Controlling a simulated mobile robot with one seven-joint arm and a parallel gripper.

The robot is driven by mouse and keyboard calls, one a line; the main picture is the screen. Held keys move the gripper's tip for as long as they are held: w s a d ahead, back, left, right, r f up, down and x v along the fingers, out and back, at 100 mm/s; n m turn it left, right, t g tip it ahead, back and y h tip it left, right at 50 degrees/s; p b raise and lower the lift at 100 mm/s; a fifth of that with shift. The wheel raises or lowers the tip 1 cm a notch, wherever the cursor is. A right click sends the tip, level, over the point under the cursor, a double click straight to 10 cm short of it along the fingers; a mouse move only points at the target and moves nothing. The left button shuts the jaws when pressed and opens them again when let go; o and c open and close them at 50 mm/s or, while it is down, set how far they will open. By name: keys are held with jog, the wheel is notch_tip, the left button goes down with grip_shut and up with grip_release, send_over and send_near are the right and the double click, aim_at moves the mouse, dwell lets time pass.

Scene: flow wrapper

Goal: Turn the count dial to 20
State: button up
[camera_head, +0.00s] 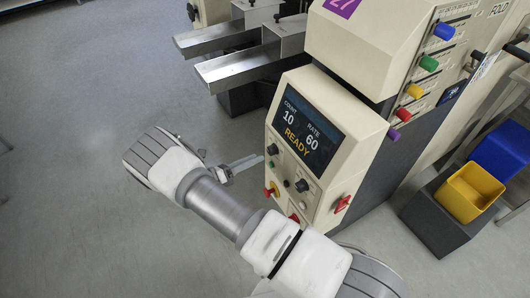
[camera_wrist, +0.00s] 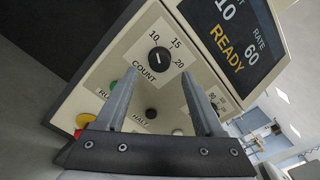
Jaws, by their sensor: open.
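The count dial (camera_wrist: 159,60) is a round black knob with a white mark, on the cream panel in the wrist view. The labels 10, 15 and 20 are printed around it, with COUNT beside it. The screen (camera_head: 304,130) reads COUNT 10, RATE 60 and READY. The dial also shows in the head view (camera_head: 272,149). My gripper (camera_wrist: 162,76) is open and empty, its two fingers pointing at the panel on either side of the dial's line. The fingers (camera_head: 255,161) look just short of the panel in the head view; the exact gap cannot be told.
The rate dial (camera_head: 302,185) sits lower right of the count dial. A green button (camera_wrist: 113,85), a black HALT button (camera_wrist: 151,113) and a red-and-yellow stop button (camera_head: 270,192) are close by. Metal chutes (camera_head: 240,68) jut out at the upper left. Open floor lies left.

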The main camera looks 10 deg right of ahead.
aim_at(269, 152)
jog(key=shift+x, duration=2.55)
grip_shut()
